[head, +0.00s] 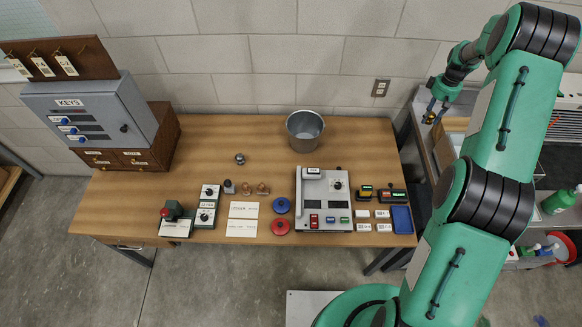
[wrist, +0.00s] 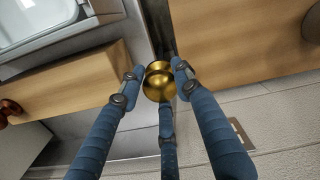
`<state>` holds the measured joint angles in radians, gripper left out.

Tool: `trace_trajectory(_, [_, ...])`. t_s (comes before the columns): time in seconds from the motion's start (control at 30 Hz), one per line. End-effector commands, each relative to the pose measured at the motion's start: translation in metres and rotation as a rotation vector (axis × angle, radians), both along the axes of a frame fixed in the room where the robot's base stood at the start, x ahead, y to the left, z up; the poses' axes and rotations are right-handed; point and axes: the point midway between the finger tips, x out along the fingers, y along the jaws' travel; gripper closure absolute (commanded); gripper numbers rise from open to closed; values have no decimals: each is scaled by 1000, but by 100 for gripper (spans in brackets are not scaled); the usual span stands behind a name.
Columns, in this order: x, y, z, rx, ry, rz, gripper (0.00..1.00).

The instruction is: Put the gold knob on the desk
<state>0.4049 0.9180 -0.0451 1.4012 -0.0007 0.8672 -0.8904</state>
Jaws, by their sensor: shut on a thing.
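The gold knob (wrist: 157,82) is a shiny rounded brass-coloured piece, held between the blue fingers of my gripper (wrist: 158,76) in the wrist view. In the head view my gripper (head: 432,110) is at the upper right, with the knob (head: 430,118) small at its tips, off to the right of the desk. The desk (head: 260,150) is a wide wooden table against the wall; in the wrist view its wooden top (wrist: 235,45) appears at the upper right. The knob is held in the air and appears over the gap beside the desk.
A metal bucket (head: 304,145) stands at the desk's back, a keys cabinet (head: 75,115) at its left. A control box (head: 324,215) and several small items line the front. A side bench (head: 425,155) stands at the right.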

Motion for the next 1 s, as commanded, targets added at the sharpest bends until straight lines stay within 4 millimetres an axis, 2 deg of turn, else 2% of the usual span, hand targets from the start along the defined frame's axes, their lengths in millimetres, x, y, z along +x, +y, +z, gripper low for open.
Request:
trace_trajectory(0.03, [-2, 19, -19, 2, 3, 65, 99])
trace_trajectory(0.1, [-4, 41, -37, 1, 3, 160, 99])
trace_trajectory(0.37, [-23, 123, -103, 1, 3, 521, 99])
trace_trajectory(0.6, [-49, 191, -157, 1, 3, 836, 99])
trace_trajectory(0.8, [-66, 225, -183, 1, 2, 1008, 99])
trace_trajectory(1.0, [-73, 237, -191, 0, 1, 1074, 99])
